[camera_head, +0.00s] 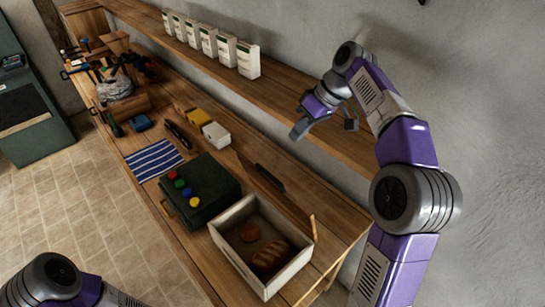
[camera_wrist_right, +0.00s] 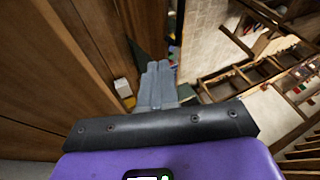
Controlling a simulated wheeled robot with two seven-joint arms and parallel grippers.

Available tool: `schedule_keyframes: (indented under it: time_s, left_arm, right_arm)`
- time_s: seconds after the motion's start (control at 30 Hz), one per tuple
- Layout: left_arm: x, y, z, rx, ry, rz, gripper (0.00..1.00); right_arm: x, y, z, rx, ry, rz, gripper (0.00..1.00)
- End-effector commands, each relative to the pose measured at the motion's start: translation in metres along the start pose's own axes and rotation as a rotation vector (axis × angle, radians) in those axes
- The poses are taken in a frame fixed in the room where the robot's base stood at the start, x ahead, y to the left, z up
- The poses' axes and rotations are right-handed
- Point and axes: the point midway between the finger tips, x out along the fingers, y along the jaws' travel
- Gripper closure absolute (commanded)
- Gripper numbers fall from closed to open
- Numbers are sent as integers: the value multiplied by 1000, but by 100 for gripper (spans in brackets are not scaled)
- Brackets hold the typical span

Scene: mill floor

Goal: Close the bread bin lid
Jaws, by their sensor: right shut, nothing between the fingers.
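The bread bin (camera_head: 230,258) is a cream open-topped box near the front right end of the wooden bench. A round roll and a scored loaf (camera_head: 269,257) lie inside it. Its wooden lid (camera_head: 287,207) appears to stand raised along the bin's back edge, seen nearly edge-on. My right gripper (camera_head: 299,130) is raised near the wall shelf, above and behind the bin, apart from the lid. In the right wrist view its grey fingers (camera_wrist_right: 157,85) lie together, empty. My left arm shows at the bottom left; its gripper is out of view.
A dark green box (camera_head: 205,200) with coloured knobs stands left of the bin. A striped cloth (camera_head: 154,159), a white tub (camera_head: 216,135) and a yellow tub (camera_head: 198,117) lie farther along. The wall shelf (camera_head: 290,93) carries several white cartons.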

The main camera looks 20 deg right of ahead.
Motion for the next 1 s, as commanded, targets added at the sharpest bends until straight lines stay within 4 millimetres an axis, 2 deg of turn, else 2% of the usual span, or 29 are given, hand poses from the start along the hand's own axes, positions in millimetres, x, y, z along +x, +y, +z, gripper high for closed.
schedule_keyframes:
  time_s: [0.03, 0.1, 0.33, 0.6, 1.0]
  left_arm:
    - [5, -2, 0, 0, 1, 0, 57]
    - [8, -3, -1, 0, 1, 0, 57]
    - [14, -5, -1, 0, 2, 0, 57]
    - [16, -6, -1, 0, 2, 0, 57]
    - [16, -6, -2, 0, 2, 0, 57]
  right_arm:
    - [14, 0, 1, 0, -5, -3, 100]
    - [30, 0, 2, 0, -6, -4, 100]
    - [76, -3, 2, -1, -4, -3, 100]
    - [94, -24, 6, -1, -3, -1, 100]
    - [98, -28, 6, 1, -1, 0, 100]
